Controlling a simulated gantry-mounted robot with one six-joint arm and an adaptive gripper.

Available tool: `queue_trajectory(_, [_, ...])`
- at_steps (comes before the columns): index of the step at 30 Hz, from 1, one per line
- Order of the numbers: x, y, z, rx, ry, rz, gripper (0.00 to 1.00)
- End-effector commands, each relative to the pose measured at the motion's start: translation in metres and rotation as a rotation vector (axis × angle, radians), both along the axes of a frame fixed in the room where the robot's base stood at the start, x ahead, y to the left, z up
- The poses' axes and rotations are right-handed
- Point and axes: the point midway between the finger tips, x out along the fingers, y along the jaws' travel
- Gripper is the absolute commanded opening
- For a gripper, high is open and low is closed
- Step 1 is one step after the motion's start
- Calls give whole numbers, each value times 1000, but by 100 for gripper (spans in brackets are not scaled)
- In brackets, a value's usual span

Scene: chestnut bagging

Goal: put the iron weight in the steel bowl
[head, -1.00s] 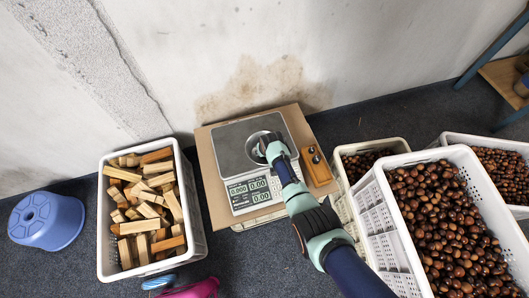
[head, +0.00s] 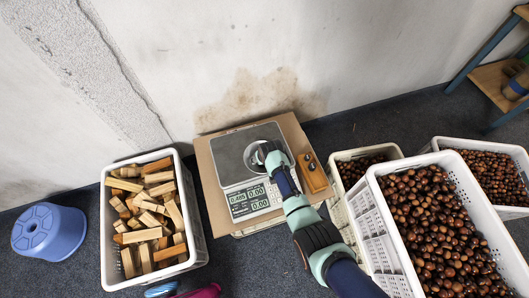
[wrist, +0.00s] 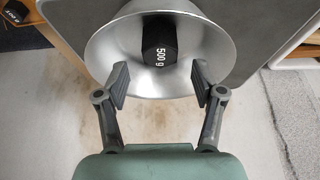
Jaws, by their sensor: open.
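The iron weight (wrist: 159,42) is a dark block marked "500 g". In the wrist view it sits inside the steel bowl (wrist: 103,50), at its bottom. The shiny bowl (head: 251,151) rests on the scale's grey plate in the head view, partly hidden by my gripper (head: 264,152). The weight cannot be made out in the head view. In the wrist view my gripper (wrist: 160,84) is open, its two fingers apart at the bowl's near side, with nothing between the tips. The weight is beyond the fingertips, clear of both.
The scale (head: 232,158) has lit displays and stands on a cardboard sheet (head: 209,175). A wooden weight holder (head: 312,181) lies right of it. A crate of wood blocks (head: 107,232) stands left, chestnut crates (head: 379,215) right, a blue stool (head: 50,232) far left.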

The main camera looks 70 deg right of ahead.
Motion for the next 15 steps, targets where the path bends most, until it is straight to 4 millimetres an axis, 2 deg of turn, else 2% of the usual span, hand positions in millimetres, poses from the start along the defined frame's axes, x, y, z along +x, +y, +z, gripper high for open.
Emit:
queue_trajectory(1, [-4,5,24,0,0,0,68])
queue_trajectory(6, [-13,16,54,0,0,0,68])
queue_trajectory(9, [-16,19,64,1,1,0,68])
queue_trajectory(15, [-18,21,67,1,1,0,68])
